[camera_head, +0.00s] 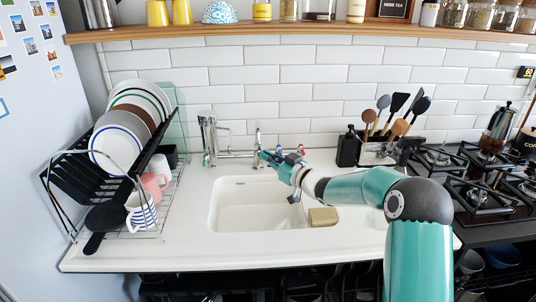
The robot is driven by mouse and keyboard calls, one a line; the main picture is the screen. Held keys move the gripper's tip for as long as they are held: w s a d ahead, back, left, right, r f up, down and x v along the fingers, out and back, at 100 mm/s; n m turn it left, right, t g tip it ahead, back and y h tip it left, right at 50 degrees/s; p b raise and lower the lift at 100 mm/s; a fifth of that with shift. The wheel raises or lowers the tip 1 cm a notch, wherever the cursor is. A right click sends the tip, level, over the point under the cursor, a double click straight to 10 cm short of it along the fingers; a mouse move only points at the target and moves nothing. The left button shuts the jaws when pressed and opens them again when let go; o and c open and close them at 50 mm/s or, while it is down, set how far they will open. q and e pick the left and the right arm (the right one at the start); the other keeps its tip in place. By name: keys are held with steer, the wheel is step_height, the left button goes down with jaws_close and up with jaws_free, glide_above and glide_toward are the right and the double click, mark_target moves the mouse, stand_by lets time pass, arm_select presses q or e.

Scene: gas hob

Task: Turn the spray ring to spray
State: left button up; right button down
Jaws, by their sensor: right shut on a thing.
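The chrome tap (208,138) stands at the back left of the white sink, and its spout reaches right to an upright end piece (257,140) over the basin. My right gripper (264,157) comes in from the right and is shut at this spout end. The spray ring is hidden between or behind its fingers, too small to make out, so its setting cannot be told. No water stream is visible. My left gripper is not in view.
The white sink basin (232,210) lies below, with a tan sponge (323,217) at its right. A dish rack (75,190) with plates and mugs stands left. A dark soap bottle (347,147), utensils (383,118) and a gas hob (478,185) stand right.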

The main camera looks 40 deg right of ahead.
steer(key=shift+w+d+r+n+g+y+p, duration=0.1)
steer(key=shift+d+n+g+y+p, duration=0.2)
steer(key=shift+n+y+p, duration=0.6)
steer(key=shift+w+d+f+n+g+y+p, duration=0.1)
steer(key=shift+n+g+y+p, duration=0.35)
steer(key=shift+y+p, duration=0.75)
steer(key=shift+w+d+r+n+g+y+p, duration=0.1)
steer(key=shift+d+n+g+y+p, duration=0.15)
steer(key=shift+n+y+p, duration=0.7)
steer(key=c, duration=1.3)
jaws_free()
steer(key=v, duration=1.2)
steer(key=shift+s, duration=0.1)
